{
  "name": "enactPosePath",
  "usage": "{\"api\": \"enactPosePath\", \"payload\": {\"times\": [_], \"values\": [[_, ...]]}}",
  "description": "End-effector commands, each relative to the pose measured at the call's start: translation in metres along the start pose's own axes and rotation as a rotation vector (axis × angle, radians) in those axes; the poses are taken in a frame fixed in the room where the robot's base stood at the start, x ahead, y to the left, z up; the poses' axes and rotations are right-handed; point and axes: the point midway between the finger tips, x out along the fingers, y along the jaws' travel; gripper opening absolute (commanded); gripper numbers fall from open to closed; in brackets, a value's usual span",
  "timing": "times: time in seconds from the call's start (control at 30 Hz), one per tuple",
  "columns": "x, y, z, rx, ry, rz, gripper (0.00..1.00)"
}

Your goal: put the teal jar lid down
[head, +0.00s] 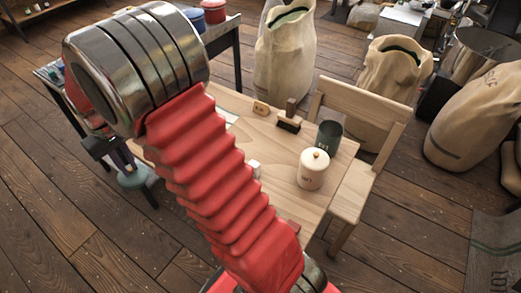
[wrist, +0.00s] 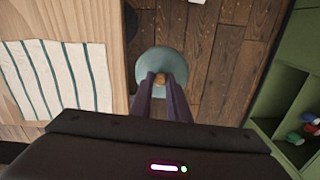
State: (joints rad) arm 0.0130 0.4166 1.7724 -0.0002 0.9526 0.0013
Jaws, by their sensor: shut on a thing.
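The teal jar lid (wrist: 150,62) is round with a small wooden knob (wrist: 160,79). My gripper (wrist: 161,84) is shut on that knob, its dark fingers on either side. The lid hangs over the wooden floor, just right of the table edge in the wrist view. In the head view the lid (head: 138,180) shows below my gripper (head: 128,168), left of the table; my arm hides part of the table there.
The wooden table (head: 335,163) bears a cream jar (head: 313,172), a dark canister (head: 328,136), a brush (head: 289,122) and a small white block (head: 254,169). A striped cloth (wrist: 60,80) lies near its edge. A green compartmented unit (wrist: 283,85) stands at right.

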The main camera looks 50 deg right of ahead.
Motion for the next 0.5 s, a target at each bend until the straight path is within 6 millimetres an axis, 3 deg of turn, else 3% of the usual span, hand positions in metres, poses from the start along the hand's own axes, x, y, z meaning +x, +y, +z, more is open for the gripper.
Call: {"api": "enactPosePath", "payload": {"times": [0.27,0.37,0.5], "values": [[0.0,-0.004,0.0,-0.009,0.0,0.0,0.0],[0.001,0.005,0.0,0.004,0.0,0.002,0.0],[0.002,0.036,0.001,0.049,0.001,0.005,0.0]]}}
